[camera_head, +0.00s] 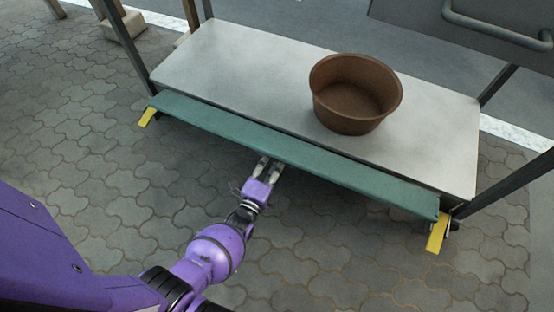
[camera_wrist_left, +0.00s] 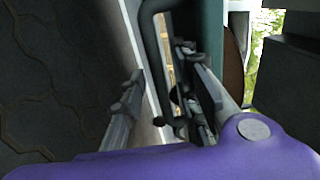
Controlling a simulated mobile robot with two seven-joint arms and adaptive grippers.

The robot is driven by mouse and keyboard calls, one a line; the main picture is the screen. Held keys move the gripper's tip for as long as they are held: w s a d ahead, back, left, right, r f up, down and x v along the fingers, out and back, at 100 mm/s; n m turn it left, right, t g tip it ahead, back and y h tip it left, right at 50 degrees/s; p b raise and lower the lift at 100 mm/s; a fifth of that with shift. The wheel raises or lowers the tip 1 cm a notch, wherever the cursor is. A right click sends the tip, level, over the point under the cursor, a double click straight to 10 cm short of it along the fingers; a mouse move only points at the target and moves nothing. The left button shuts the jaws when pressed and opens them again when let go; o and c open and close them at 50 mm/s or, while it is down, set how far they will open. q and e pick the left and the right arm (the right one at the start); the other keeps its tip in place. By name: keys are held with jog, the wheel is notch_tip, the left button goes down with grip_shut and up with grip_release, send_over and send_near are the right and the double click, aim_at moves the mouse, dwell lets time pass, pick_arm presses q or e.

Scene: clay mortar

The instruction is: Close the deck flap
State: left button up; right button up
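The deck flap (camera_head: 300,152) is a long green panel along the front edge of the pale deck (camera_head: 225,65). It sticks out toward me, roughly level with the deck, with a yellow bracket at each end. My left gripper (camera_head: 271,163) is at the flap's front edge near its middle, its fingertips partly hidden beneath it. In the left wrist view, the fingers of my left gripper (camera_wrist_left: 158,95) are apart. A dark bar handle (camera_wrist_left: 152,50) and a pale edge lie between them; I cannot tell whether they touch. The green flap (camera_wrist_left: 206,30) shows beyond. My right gripper is out of view.
A brown bowl (camera_head: 355,95) stands on the deck behind the flap. Yellow brackets (camera_head: 437,232) (camera_head: 148,116) jut out at the flap's ends, beside dark posts. A grey panel with a bar handle (camera_head: 490,25) is at the upper right. The paving in front is clear.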

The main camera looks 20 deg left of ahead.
pick_arm(q)
jog(key=shift+w, duration=0.5)
jog(key=shift+c, duration=0.4)
grip_shut()
jog(key=shift+s, duration=0.1)
